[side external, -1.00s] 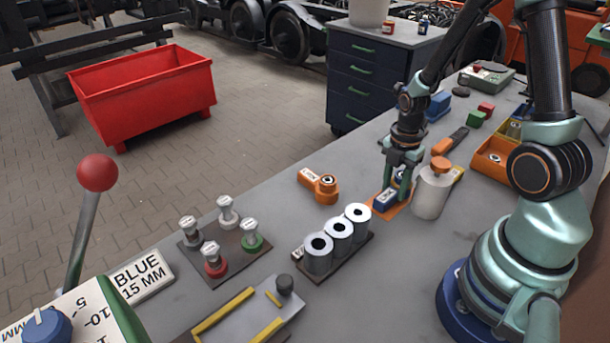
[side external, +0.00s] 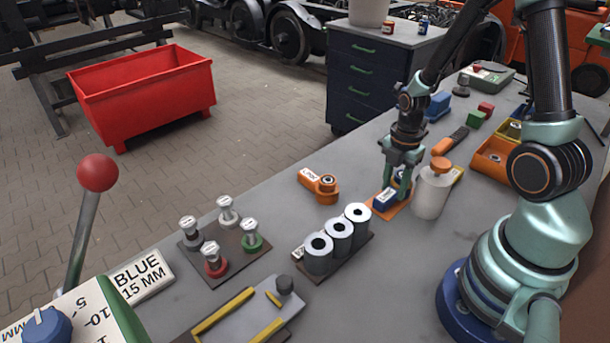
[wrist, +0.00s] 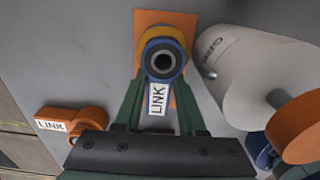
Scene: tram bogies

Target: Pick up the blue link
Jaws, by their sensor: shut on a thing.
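The blue link (side external: 385,203) sits low over a flat orange plate (side external: 403,209), its white LINK label facing out. In the wrist view the blue link (wrist: 147,52) shows as a ring with a dark centre hole, and a yellow-orange rim shows behind it. My gripper (side external: 393,193) points down at the link. In the wrist view my gripper (wrist: 161,80) has one green finger on each side of the link, shut on it. I cannot tell whether the link still touches what is under it.
A pale cylinder with an orange cap (side external: 432,192) stands close to the right of my gripper. An orange link (side external: 321,185) lies to the left. A rack of three metal sleeves (side external: 338,238) stands in front. A card (side external: 140,276) reads BLUE 15 MM.

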